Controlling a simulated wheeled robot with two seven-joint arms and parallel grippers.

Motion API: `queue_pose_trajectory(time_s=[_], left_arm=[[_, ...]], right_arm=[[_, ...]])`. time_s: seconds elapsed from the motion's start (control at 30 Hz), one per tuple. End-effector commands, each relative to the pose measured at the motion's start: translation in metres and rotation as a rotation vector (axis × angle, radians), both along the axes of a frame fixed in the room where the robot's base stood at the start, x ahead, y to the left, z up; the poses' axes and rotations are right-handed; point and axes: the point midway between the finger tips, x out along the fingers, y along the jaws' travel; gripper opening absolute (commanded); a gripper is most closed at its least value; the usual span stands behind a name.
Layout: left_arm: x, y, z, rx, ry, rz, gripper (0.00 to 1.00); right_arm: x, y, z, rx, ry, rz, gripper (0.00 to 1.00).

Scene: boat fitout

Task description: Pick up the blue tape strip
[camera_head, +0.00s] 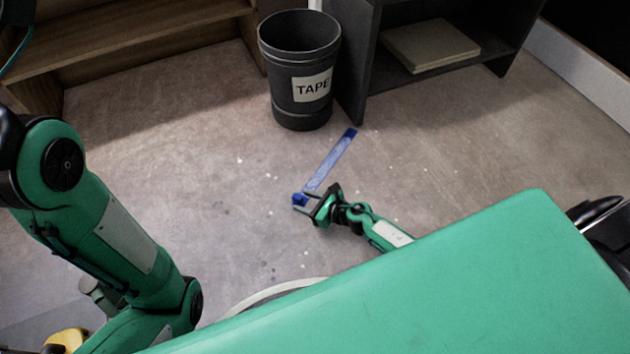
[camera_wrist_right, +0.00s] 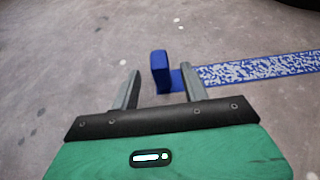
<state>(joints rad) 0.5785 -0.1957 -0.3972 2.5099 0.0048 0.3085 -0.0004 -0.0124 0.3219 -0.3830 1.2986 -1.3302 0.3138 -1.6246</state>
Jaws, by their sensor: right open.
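The blue tape strip (camera_head: 331,161) lies on the concrete floor, running from in front of the bin toward my right gripper (camera_head: 303,197). Its near end has a raised blue tab, which shows in the right wrist view (camera_wrist_right: 160,71) standing up from the floor. In that view the speckled flat part of the strip stretches away to the right. My right gripper is open, with its fingers on either side of the raised tab and the tab near the fingertips. I cannot tell whether a finger touches it. My left arm comes in at the left, but its gripper is not visible.
A dark bin (camera_head: 300,70) labelled TAPE stands just beyond the strip's far end. A dark shelf unit (camera_head: 375,70) with a flat board (camera_head: 430,45) is to its right. Wooden steps (camera_head: 150,45) are at the back left. The floor around the strip is mostly clear.

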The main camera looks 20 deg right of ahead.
Motion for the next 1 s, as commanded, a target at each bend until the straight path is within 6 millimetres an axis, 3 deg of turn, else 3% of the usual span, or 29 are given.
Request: queue_pose_trajectory(time_s=[0.3, 0.6, 0.63, 0.83, 1.0], left_arm=[[-0.002, -0.001, -0.023, -0.008, 0.000, -0.001, 0.36], [-0.007, -0.001, -0.017, -0.014, -0.014, -0.008, 0.36], [-0.008, -0.001, -0.017, -0.016, -0.014, -0.009, 0.36], [-0.007, -0.001, -0.018, -0.018, -0.013, -0.011, 0.36], [-0.007, -0.001, -0.018, -0.017, -0.011, -0.009, 0.36]], right_arm=[[0.028, 0.019, -0.024, 0.001, -0.003, 0.001, 0.45], [0.035, 0.025, -0.024, 0.002, 0.000, 0.001, 0.45], [0.035, 0.025, -0.024, 0.002, 0.000, 0.001, 0.43], [0.035, 0.024, -0.024, 0.002, 0.000, 0.001, 0.04], [0.035, 0.024, -0.024, 0.001, -0.001, 0.000, 0.00]])
